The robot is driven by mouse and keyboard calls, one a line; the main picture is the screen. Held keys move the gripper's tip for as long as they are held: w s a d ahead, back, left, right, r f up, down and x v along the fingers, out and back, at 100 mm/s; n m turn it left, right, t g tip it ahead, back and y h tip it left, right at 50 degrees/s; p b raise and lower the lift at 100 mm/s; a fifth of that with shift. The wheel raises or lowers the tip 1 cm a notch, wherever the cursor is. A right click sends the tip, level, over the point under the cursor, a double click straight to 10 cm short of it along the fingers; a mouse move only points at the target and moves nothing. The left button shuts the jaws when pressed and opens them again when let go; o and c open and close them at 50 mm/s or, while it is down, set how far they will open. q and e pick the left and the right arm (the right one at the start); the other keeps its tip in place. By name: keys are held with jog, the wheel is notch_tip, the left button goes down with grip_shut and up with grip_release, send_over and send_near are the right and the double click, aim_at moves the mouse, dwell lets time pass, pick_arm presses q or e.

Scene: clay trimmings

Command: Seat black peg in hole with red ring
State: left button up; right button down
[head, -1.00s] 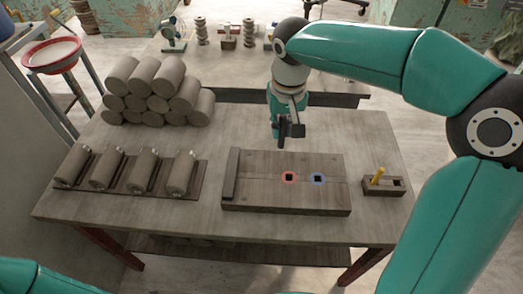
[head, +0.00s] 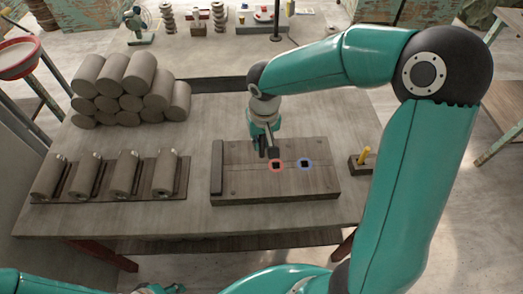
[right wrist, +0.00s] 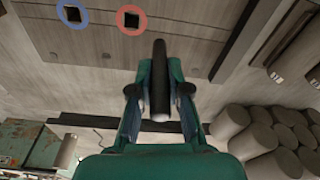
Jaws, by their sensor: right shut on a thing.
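A wooden board (head: 240,180) lies on the table with a square hole inside a red ring (head: 276,165) and another inside a blue ring (head: 306,163). Both rings show in the right wrist view, the red ring (right wrist: 131,20) and the blue ring (right wrist: 72,14). My right gripper (right wrist: 158,92) is shut on the black peg (right wrist: 160,58), which sticks out beyond the fingertips. In the head view it is over the board's far edge, close to the red ring. Whether the peg touches the board is unclear. Only a cropped piece of my left arm's end (head: 165,288) shows at the bottom edge.
A small holder (head: 357,168) with an upright yellow peg (head: 364,156) stands right of the board. Clay rolls (head: 130,85) are stacked at the back left. A rack with several rolls (head: 105,178) lies left of the board. The table front is clear.

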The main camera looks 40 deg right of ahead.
aim_at(262, 152)
jog(key=shift+f, duration=2.35)
jog(key=c, duration=1.6)
grip_release()
jog(key=shift+f, duration=0.15)
jog(key=o, duration=0.5)
jog(key=shift+c, duration=0.2)
jog(key=shift+r, duration=0.2)
